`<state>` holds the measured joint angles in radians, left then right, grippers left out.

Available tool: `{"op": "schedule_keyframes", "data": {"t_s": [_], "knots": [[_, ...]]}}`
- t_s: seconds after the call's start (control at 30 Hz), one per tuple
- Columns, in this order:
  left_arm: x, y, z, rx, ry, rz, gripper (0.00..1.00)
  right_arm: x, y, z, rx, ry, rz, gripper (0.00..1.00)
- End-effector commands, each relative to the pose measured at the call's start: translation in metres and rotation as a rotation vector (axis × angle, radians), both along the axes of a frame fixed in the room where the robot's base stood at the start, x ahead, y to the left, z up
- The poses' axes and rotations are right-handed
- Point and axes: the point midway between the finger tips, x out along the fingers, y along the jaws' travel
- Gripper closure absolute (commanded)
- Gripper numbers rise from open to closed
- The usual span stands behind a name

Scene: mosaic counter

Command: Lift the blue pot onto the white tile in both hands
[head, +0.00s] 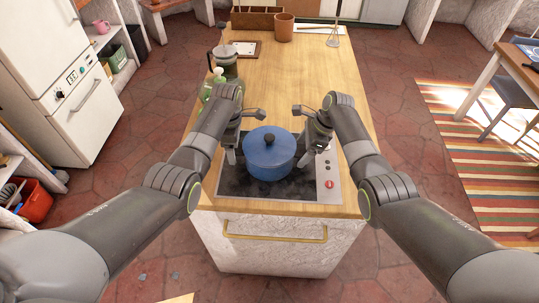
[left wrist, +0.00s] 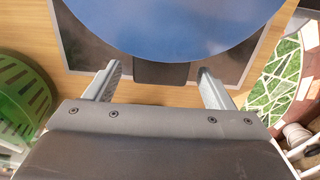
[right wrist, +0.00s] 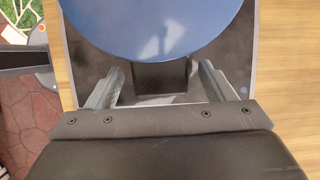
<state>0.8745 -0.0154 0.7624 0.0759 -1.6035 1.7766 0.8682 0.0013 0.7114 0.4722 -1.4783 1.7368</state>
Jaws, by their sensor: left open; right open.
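The blue pot (head: 269,155), lid on with a dark knob, stands upright on the black cooktop (head: 240,185) at the counter's near end. My left gripper (head: 246,134) is open at its left side, and my right gripper (head: 301,136) is open at its right side. In the left wrist view a dark handle of the pot (left wrist: 160,72) lies between the spread fingers. In the right wrist view the other dark handle (right wrist: 160,76) lies between the fingers, apart from them. A flat white piece at the far end, likely the white tile (head: 312,29), is partly visible.
A framed board (head: 245,48), a brown cup (head: 284,27), a wooden box (head: 255,17) and a whisk (head: 333,38) are farther back. The counter's middle (head: 295,80) is clear.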

Motion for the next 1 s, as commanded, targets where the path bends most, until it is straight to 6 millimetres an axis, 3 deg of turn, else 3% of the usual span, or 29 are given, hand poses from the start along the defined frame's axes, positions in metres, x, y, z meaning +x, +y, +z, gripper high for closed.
{"op": "schedule_keyframes", "data": {"t_s": [0.3,0.73,1.0], "knots": [[0.000,0.000,-0.026,0.000,0.001,0.000,0.24,0.000,0.011,-0.024,0.001,0.001,0.000,0.24],[0.000,0.000,-0.030,0.000,0.000,0.000,0.24,0.000,0.012,-0.027,0.001,0.000,0.001,0.24],[0.000,0.000,-0.030,0.000,0.000,0.000,0.58,0.000,0.012,-0.027,0.001,0.000,0.001,0.58]]}}
